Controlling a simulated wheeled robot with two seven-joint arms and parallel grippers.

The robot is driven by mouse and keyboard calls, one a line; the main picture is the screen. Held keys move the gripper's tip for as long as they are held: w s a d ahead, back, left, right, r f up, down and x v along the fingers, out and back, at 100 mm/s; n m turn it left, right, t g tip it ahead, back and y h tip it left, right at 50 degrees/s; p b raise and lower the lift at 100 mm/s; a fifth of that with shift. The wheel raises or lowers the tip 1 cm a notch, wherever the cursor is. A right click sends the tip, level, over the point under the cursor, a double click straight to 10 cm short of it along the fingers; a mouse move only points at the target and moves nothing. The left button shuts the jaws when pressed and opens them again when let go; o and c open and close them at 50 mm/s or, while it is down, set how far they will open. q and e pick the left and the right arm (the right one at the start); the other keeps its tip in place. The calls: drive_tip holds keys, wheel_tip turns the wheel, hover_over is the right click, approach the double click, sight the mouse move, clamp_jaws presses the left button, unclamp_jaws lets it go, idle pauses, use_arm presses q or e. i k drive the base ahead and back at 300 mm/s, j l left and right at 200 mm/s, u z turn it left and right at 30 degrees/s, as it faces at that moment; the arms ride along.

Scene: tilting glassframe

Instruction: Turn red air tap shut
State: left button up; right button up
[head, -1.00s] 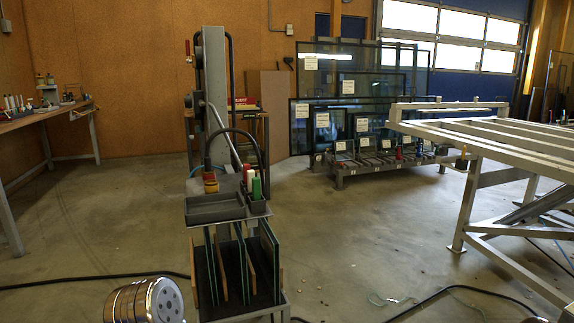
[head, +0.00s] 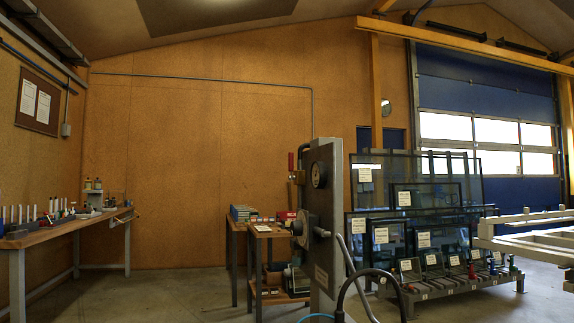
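The red air tap is most likely the small upright red handle (head: 291,161) on the left side of the grey column (head: 325,225), near its top. A small brass-coloured part (head: 297,177) sits just below the handle. It is too small to tell how the valve body is set. A round dial (head: 319,175) and a dark round fitting (head: 304,231) are on the column beside and below it. Neither of my grippers shows in the head view.
A small wooden table (head: 270,232) stands behind the column. A workbench (head: 60,232) with bottles and tools is at the left. Glass panes on a rack (head: 445,283) and a pale frame table (head: 530,240) are at the right. A black hose (head: 372,272) arches beside the column.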

sight(291, 155)
drive_tip(key=j+z, duration=0.15)
drive_tip(key=z, duration=0.9)
drive_tip(key=j+z, duration=0.3)
drive_tip(key=j, duration=0.2)
drive_tip(key=j+z, duration=0.3)
drive_tip(key=j, duration=0.15)
drive_tip(key=k+j+z, duration=0.25)
drive_tip(key=j, duration=0.2)
drive_tip(key=k+j+z, duration=0.1)
drive_tip(key=j+z, duration=0.2)
drive_tip(key=j, duration=0.15)
